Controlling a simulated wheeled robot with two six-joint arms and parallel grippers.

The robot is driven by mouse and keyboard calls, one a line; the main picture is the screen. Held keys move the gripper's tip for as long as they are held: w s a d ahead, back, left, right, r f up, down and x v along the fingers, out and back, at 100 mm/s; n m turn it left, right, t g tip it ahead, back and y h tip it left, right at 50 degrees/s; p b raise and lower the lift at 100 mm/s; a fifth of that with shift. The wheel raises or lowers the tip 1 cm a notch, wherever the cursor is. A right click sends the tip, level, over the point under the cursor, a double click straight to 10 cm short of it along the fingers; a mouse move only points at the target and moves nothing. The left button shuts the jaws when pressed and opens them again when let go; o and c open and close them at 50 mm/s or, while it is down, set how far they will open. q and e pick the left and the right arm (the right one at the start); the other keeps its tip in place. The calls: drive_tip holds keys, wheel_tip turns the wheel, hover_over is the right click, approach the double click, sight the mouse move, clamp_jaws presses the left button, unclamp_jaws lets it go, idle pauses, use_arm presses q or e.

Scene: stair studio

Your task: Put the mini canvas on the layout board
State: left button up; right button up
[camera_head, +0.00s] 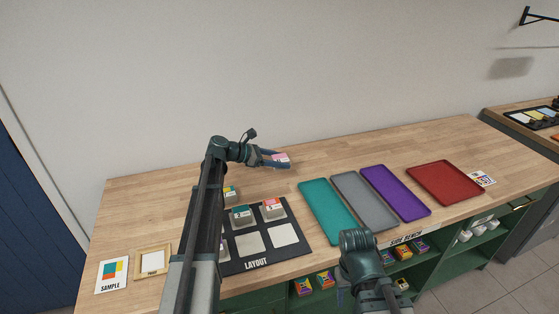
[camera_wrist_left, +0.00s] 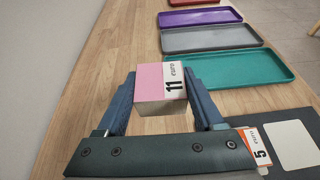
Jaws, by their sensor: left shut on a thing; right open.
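The mini canvas (camera_wrist_left: 163,85), a small block with a pink face and an "11 euro" label, is between the fingers of my left gripper (camera_head: 277,159). The left gripper is shut on it, above the back part of the bench; it also shows in the left wrist view (camera_wrist_left: 165,105). The black layout board (camera_head: 238,267), marked LAYOUT, lies in front and to the left of the canvas. It bears several labelled blocks and pale empty squares; my left arm hides its left part. My right gripper (camera_head: 342,294) is open, low at the bench's front edge, mostly hidden by its arm.
Teal (camera_head: 326,211), grey (camera_head: 363,199), purple (camera_head: 396,190) and red (camera_head: 444,182) trays lie right of the board. A sample card (camera_head: 112,272) and a wooden frame (camera_head: 152,261) lie at the left. The bench (camera_head: 150,203) is clear along the back.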

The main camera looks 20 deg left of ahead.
sight(280, 158)
use_arm(q)
drive_tip(key=shift+r+p, duration=2.3)
drive_tip(key=shift+r, duration=0.1)
drive_tip(key=shift+f, duration=0.1)
drive_tip(key=shift+w+d, duration=0.1)
